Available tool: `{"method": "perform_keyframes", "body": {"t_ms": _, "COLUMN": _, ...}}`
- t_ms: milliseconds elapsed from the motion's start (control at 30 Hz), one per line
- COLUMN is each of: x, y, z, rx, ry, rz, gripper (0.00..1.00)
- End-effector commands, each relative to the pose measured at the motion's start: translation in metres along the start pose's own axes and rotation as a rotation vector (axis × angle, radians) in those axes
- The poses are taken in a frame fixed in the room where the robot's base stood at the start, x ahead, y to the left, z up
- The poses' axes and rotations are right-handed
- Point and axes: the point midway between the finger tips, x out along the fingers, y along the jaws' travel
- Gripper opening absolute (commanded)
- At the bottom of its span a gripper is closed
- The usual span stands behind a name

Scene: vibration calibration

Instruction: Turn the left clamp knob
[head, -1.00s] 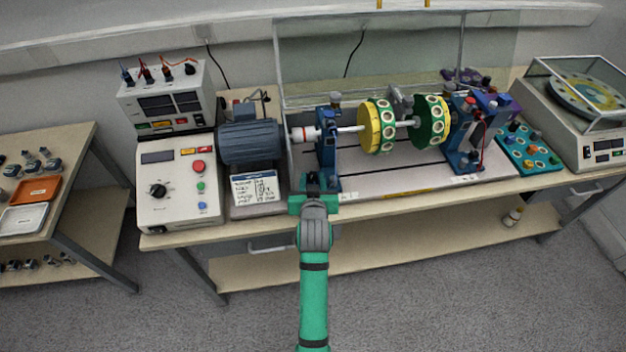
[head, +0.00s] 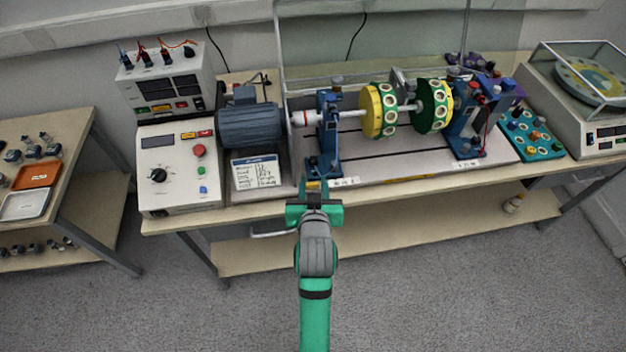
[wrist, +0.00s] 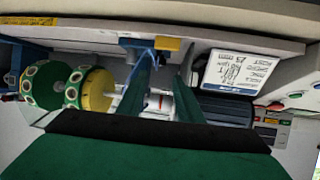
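The left blue bearing pedestal (head: 328,135) stands on the rig bed, with a grey knob (head: 336,88) on its top. A small yellow block (head: 313,185) shows at the pedestal's front foot, just beyond my gripper; it also shows in the wrist view (wrist: 167,43) beside blue metal. I cannot tell whether this block is the clamp knob. My gripper (head: 314,192) is at the bench's front edge, before the pedestal. In the wrist view, its two green fingers (wrist: 170,56) are apart with a gap between them, and nothing is clearly held.
A shaft with yellow-and-green discs (head: 378,110) runs right to a second blue pedestal (head: 466,125). The grey motor (head: 250,125) and a written card (head: 256,171) are left of the pedestal. A control box (head: 180,170) stands further left. A clear guard (head: 400,40) rises behind.

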Motion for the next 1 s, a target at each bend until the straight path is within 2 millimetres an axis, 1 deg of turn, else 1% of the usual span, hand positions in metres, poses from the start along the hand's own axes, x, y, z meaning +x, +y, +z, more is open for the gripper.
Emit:
{"method": "perform_keyframes", "body": {"t_ms": 133, "x": 0.000, "y": 0.002, "z": 0.000, "rx": 0.001, "ry": 0.000, "rz": 0.003, "gripper": 0.33}}
{"method": "perform_keyframes", "body": {"t_ms": 167, "x": 0.000, "y": 0.002, "z": 0.000, "rx": 0.001, "ry": 0.000, "rz": 0.003, "gripper": 0.40}}
{"method": "perform_keyframes", "body": {"t_ms": 200, "x": 0.000, "y": 0.003, "z": 0.000, "rx": 0.001, "ry": 0.000, "rz": 0.001, "gripper": 0.44}}
{"method": "perform_keyframes", "body": {"t_ms": 467, "x": 0.002, "y": 0.017, "z": -0.002, "rx": -0.036, "ry": 0.005, "rz": -0.087, "gripper": 0.44}}
{"method": "perform_keyframes", "body": {"t_ms": 633, "x": 0.005, "y": 0.016, "z": -0.004, "rx": -0.052, "ry": 0.012, "rz": -0.124, "gripper": 0.44}}
{"method": "perform_keyframes", "body": {"t_ms": 767, "x": 0.019, "y": 0.012, "z": -0.004, "rx": -0.054, "ry": 0.012, "rz": -0.126, "gripper": 0.44}}
{"method": "perform_keyframes", "body": {"t_ms": 1000, "x": 0.061, "y": 0.007, "z": -0.005, "rx": -0.053, "ry": 0.013, "rz": -0.126, "gripper": 0.44}}
